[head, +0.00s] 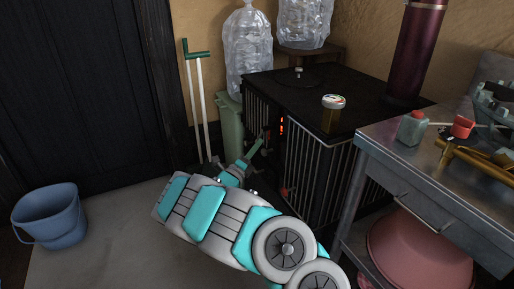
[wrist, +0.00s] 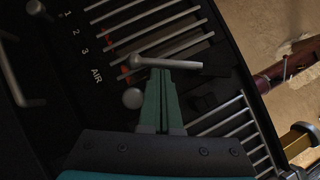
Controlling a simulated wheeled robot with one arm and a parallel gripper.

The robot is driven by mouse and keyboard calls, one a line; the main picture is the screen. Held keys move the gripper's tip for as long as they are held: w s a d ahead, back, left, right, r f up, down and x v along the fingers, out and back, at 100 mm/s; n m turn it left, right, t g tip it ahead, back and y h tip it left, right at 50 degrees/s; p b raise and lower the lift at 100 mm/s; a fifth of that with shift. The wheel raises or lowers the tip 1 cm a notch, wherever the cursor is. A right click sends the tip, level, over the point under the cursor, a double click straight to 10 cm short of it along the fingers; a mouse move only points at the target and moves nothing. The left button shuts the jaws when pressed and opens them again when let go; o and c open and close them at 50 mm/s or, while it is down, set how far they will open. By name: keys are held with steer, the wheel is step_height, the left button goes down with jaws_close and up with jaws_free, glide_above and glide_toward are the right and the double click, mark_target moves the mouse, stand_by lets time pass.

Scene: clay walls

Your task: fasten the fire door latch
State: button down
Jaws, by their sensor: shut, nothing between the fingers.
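The black stove (head: 300,90) stands against the back wall, with pale bars on its faces and a red glow near its front corner. In the wrist view, a grey metal lever (wrist: 180,64) with a rounded end, seemingly the latch handle, lies across the front beside glowing bars (wrist: 150,40). My gripper (wrist: 160,72) has its green fingers together and empty, with the tips right at the lever; I cannot tell whether they touch. A round knob (wrist: 132,98) is left of the fingers. In the head view my gripper (head: 259,142) reaches the stove front; the lever cannot be made out.
A metal workbench (head: 400,150) with tools stands close on the right, a pink basin (head: 420,250) beneath it. A green bin (head: 230,125) and poles (head: 198,110) stand left. A blue bucket (head: 50,216) is on open floor.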

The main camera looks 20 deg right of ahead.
steer(key=shift+w+f+m+g+h+b, duration=0.1)
steer(key=shift+w+m+g+h+b, duration=0.35)
steer(key=shift+m+b, duration=0.35)
steer(key=shift+w+r+m+g+h+b, duration=0.4)
steer(key=shift+w+r+m+h, duration=0.25)
steer(key=shift+w+r+m, duration=0.35)
steer(key=shift+w+r+m+g+h+b, duration=0.35)
steer(key=shift+w+r+m+h, duration=0.3)
steer(key=shift+w+m, duration=0.55)
steer(key=shift+w+a+r+t, duration=0.1)
steer(key=shift+r+t, duration=0.05)
steer(key=shift+t, duration=0.15)
